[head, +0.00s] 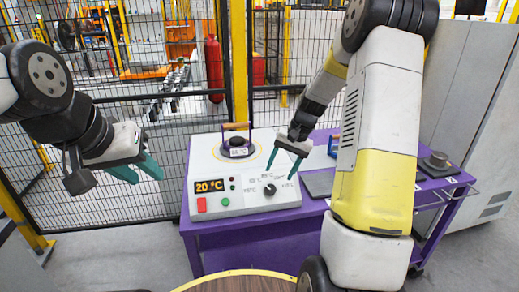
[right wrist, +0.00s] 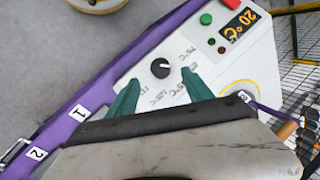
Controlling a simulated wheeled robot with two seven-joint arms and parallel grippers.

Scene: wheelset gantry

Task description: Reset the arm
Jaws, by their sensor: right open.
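My right gripper (head: 283,172) is open above the front panel of a white heater box (head: 240,209) on the purple table. Its two teal fingers are spread, and they also show in the right wrist view (right wrist: 160,78). A black knob (head: 270,190) with printed temperature marks is just beyond the fingertips; in the right wrist view the knob (right wrist: 161,68) appears between them, and I see no grip on it. The display (head: 209,185) reads 20 °C. My left gripper (head: 149,178) hangs in free air left of the table, its teal fingers apart and empty.
The purple table (head: 247,230) also carries a dark flat pad (head: 318,184) and a grey round part (head: 438,161). A round wooden top (head: 240,284) is in front. A mesh fence stands behind.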

